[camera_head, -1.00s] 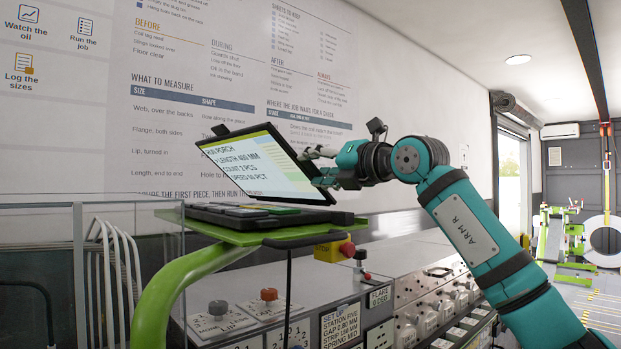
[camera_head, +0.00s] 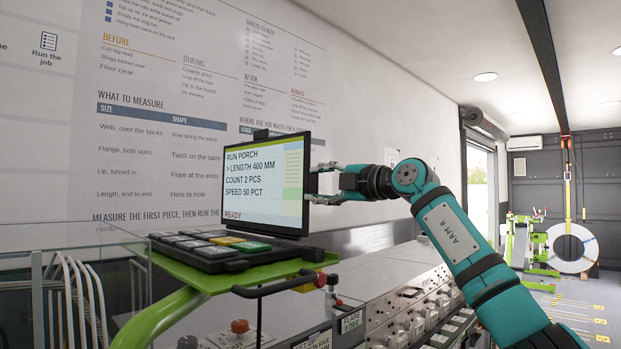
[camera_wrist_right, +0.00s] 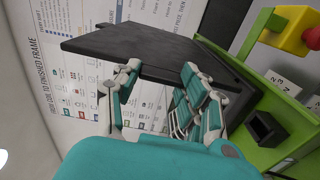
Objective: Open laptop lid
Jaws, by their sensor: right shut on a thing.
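The laptop stands on a green shelf. Its lid (camera_head: 266,185) is raised close to upright, and its lit screen shows several lines of text. Its dark base (camera_head: 215,254) lies flat with large grey, yellow and green keys. My right gripper (camera_head: 314,184) is at the lid's right edge, shut on it. In the right wrist view the dark lid (camera_wrist_right: 140,50) runs between the fingers of my right gripper (camera_wrist_right: 162,76). The lid hides part of the fingertips in the head view. My left gripper is not in view.
The green shelf (camera_head: 190,277) has a dark handle rail (camera_head: 275,284) in front and a red and yellow stop button (camera_head: 320,280). A grey control bench (camera_head: 390,290) with switches runs below and to the right. A printed wall board (camera_head: 150,150) stands behind.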

